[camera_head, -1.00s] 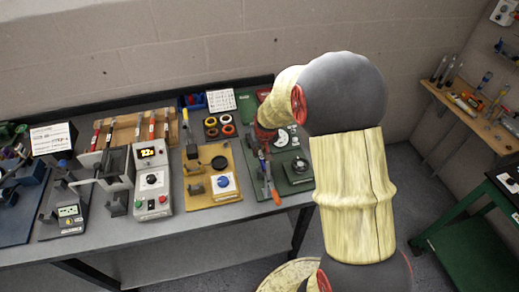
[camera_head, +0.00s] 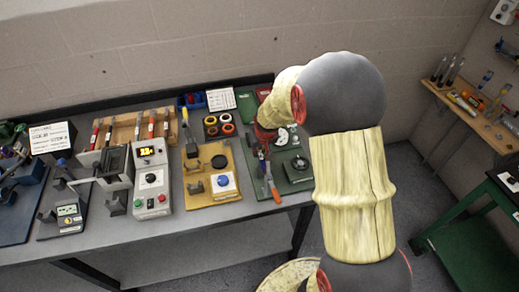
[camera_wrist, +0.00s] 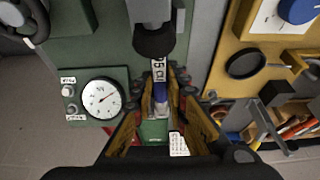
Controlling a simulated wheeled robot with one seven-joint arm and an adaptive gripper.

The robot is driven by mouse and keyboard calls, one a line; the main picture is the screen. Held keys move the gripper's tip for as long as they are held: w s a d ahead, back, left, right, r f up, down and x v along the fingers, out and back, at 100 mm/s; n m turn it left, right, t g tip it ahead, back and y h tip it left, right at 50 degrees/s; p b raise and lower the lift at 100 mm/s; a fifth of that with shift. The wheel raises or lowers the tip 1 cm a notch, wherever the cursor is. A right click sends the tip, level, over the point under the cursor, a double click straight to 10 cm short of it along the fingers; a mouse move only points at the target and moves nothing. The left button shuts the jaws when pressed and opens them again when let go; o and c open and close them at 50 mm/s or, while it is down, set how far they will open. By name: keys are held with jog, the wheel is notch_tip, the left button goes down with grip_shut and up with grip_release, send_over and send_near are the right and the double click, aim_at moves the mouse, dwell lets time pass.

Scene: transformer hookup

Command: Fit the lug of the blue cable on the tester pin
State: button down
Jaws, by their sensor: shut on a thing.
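All this is over the green board (camera_wrist: 102,50). I cannot make out the tester pin for sure.
A round white gauge (camera_wrist: 102,98) is on the left of the wrist view. The yellow board (camera_head: 214,170) stands beside the green one, with a blue knob (camera_head: 223,180). A grey box with a lit display (camera_head: 147,150) is further left.

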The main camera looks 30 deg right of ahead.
jog(key=shift+f+b, duration=0.4)
jog(key=shift+f, duration=0.25)
jog(key=c, duration=1.7)
grip_release()
jog(key=shift+r+p, duration=1.5)
jog(key=shift+r, duration=0.95)
jog(key=shift+r, duration=0.5)
jog(key=v, duration=1.1)
jog(key=shift+s+a, duration=0.1)
jog(key=shift+s, duration=0.15)
